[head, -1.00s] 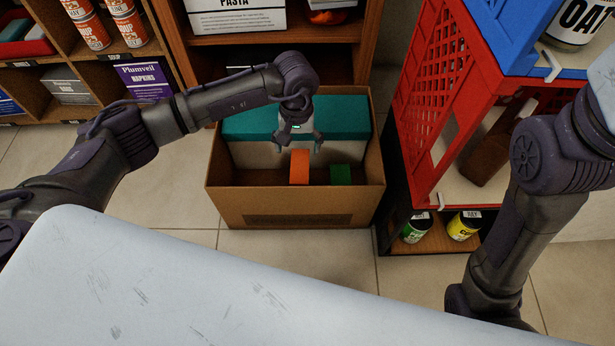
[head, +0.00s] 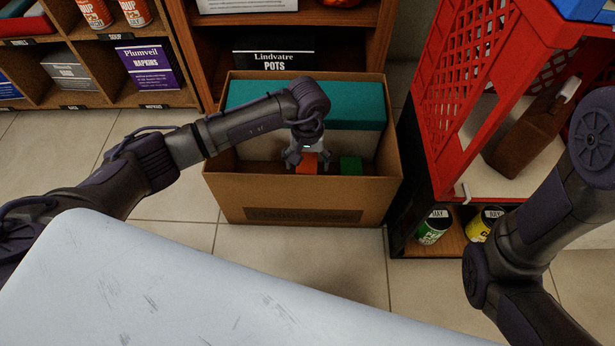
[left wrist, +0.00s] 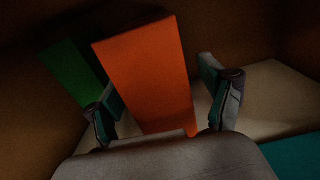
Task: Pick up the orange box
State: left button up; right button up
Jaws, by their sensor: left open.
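The orange box (head: 307,164) stands inside a brown cardboard carton (head: 300,197), and the carton's front wall hides its lower part in the head view. My left gripper (head: 307,163) is down in the carton over the orange box, with its fingers open on either side of it. In the left wrist view the orange box (left wrist: 148,75) lies between the two open fingers (left wrist: 165,105), with small gaps beside it. My right arm is at the right, but its gripper is out of view.
A green block (head: 351,166) stands right of the orange box. A teal-topped white box (head: 335,105) fills the carton's back. A red crate (head: 450,110) rises at the right, and wooden shelves (head: 292,20) stand behind the carton.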

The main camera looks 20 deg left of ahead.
pick_arm(q)
jog(key=shift+r, duration=0.1)
grip_shut()
dwell(0.3)
